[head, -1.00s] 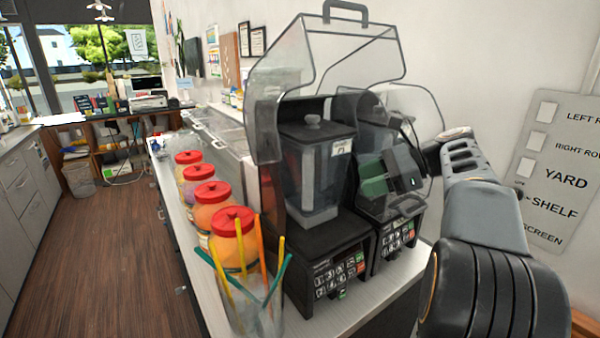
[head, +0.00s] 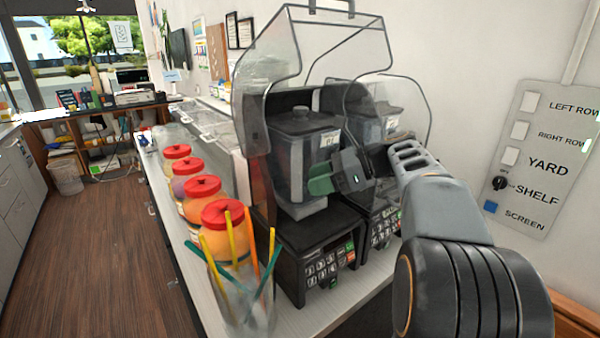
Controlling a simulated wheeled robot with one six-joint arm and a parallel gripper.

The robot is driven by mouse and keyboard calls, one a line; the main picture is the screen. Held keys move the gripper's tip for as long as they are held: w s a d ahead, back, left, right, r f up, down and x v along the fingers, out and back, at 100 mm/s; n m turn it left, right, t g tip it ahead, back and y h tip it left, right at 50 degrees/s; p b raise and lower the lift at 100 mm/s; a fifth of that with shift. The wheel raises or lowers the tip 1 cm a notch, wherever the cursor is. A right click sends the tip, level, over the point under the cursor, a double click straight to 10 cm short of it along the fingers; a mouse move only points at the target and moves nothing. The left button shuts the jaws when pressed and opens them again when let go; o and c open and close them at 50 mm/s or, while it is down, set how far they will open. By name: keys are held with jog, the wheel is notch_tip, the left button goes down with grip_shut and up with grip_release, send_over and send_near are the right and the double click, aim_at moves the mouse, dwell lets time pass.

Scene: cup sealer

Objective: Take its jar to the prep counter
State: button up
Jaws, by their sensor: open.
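The near blender (head: 312,240) stands on the counter with its clear hood (head: 275,60) raised. Its dark clear jar (head: 292,165) sits upright on the base, lid on, with a white label near the top. My gripper (head: 325,180) is open at the jar's right side, with a green finger pad against or just in front of the jar wall in the picture. I cannot tell whether it touches. The jar's right lower side is partly hidden by the gripper.
A second blender (head: 385,228) with its own jar (head: 380,124) stands right behind, partly hidden by my arm. Red-lidded jars (head: 222,215) and a glass of coloured straws (head: 240,290) line the counter's left edge. A labelled switch panel (head: 545,150) hangs on the right wall. Floor at left is clear.

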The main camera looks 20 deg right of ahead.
aim_at(299, 201)
jog(key=shift+p+x, duration=0.4)
jog(key=shift+x, duration=1.95)
grip_shut()
jog(key=shift+r, duration=0.1)
